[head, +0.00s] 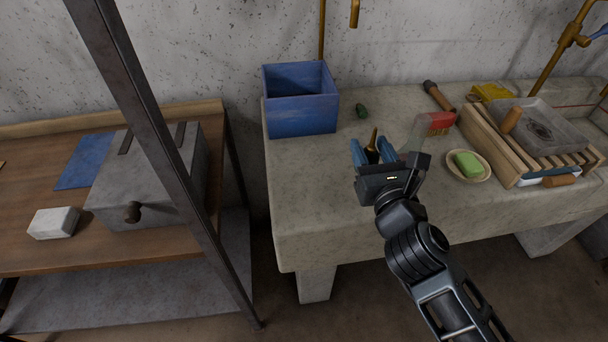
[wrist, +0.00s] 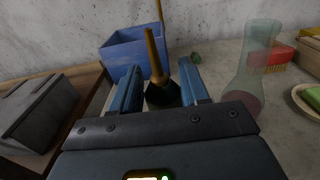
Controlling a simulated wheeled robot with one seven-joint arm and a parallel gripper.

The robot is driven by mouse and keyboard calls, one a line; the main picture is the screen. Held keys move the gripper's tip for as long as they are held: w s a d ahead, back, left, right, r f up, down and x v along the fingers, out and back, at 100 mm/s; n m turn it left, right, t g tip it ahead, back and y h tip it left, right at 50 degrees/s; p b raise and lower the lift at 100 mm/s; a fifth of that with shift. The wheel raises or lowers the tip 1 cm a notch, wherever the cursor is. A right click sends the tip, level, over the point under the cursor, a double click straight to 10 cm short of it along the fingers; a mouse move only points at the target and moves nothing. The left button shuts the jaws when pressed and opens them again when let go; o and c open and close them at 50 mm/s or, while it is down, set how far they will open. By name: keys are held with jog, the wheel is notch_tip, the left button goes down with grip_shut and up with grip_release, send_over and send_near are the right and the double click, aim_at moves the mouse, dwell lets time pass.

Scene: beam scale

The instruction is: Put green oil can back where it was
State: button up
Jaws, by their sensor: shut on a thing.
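The green oil can has a dark body (head: 372,156) and a thin brass spout. In the head view it is mostly hidden between the blue fingers of my gripper (head: 373,150). My gripper is shut on it, over the front part of the stone counter (head: 310,215). In the wrist view the oil can (wrist: 161,95) sits between the two fingers, with its spout pointing up and leaning slightly left. Its base is hidden, so I cannot tell whether it touches the counter.
A blue bin (head: 300,117) stands at the back left of the counter. A small green object (head: 361,111) lies beside it. A clear flask (head: 416,138), a red brush (head: 440,122), green soap (head: 467,163) and a wooden rack (head: 482,143) are to the right. The counter's front left is clear.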

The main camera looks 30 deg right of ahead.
jog(key=w+a+f+b, duration=0.1)
jog(key=w+a+f, duration=0.1)
jog(key=a, duration=0.1)
jog(key=w+a+f+b, duration=0.1)
jog(key=w+a+f, duration=0.1)
jog(key=a, duration=0.1)
jog(key=w+a+f+b, duration=0.2)
jog(key=a, duration=0.1)
jog(key=shift+w+a+f, duration=0.2)
jog(key=shift+a+f, duration=0.1)
jog(key=shift+f, duration=0.1)
jog(key=shift+f+b, duration=0.6)
jog(key=shift+f, duration=1.4)
jog(key=shift+f, duration=0.2)
jog(key=o, duration=1.1)
jog(key=shift+c, duration=0.2)
jog(key=shift+r, duration=0.1)
